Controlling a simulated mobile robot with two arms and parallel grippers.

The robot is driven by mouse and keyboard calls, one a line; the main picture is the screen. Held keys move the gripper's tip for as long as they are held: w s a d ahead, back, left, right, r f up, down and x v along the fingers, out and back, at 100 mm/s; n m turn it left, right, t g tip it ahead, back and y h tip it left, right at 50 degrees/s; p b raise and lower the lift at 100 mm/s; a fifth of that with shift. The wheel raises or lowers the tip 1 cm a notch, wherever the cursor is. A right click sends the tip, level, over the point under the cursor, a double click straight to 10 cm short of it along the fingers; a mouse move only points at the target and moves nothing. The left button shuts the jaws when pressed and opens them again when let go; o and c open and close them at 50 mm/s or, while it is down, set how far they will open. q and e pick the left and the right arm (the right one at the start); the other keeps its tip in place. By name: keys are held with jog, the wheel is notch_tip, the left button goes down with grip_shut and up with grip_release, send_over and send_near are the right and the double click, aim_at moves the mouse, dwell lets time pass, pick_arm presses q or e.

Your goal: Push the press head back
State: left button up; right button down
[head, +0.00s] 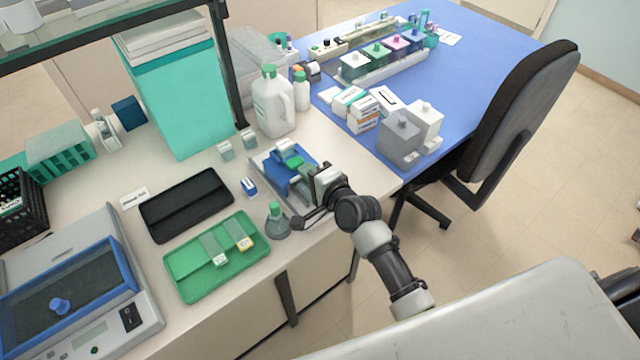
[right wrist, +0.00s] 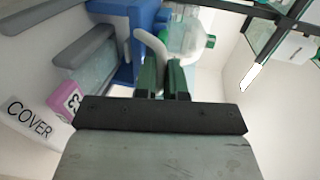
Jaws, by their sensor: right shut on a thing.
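The press (head: 272,166) is a blue device with green and grey parts on a pale base plate, near the bench's right front edge. My right gripper (head: 303,184) reaches it from the right and covers part of its front side. In the right wrist view the fingers (right wrist: 163,80) are close together at a pale curved lever-like part (right wrist: 151,45), beside the blue press body (right wrist: 136,25). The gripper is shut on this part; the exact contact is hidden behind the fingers. I cannot clearly tell the press head's position. My left gripper is not in view.
A small flask (head: 276,222) stands close to the press. A green tray (head: 190,287) with slides and a black tray (head: 165,222) lie left. A white jug (head: 272,100) stands behind. A pink block (right wrist: 66,99) and COVER label (right wrist: 30,118) show in the wrist view.

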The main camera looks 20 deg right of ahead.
aim_at(292, 158)
jog(key=x, duration=0.4)
jog(key=shift+w+a+r+b, duration=0.1)
jog(key=shift+w+r+b, duration=0.2)
jog(key=shift+w, duration=0.05)
jog(key=shift+r, duration=0.2)
jog(key=c, duration=1.5)
grip_release()
jog(key=shift+o, duration=1.4)
jog(key=shift+w+f, duration=0.15)
jog(key=b+v, duration=0.1)
jog(key=v, duration=0.9)
jog(key=shift+s, duration=0.4)
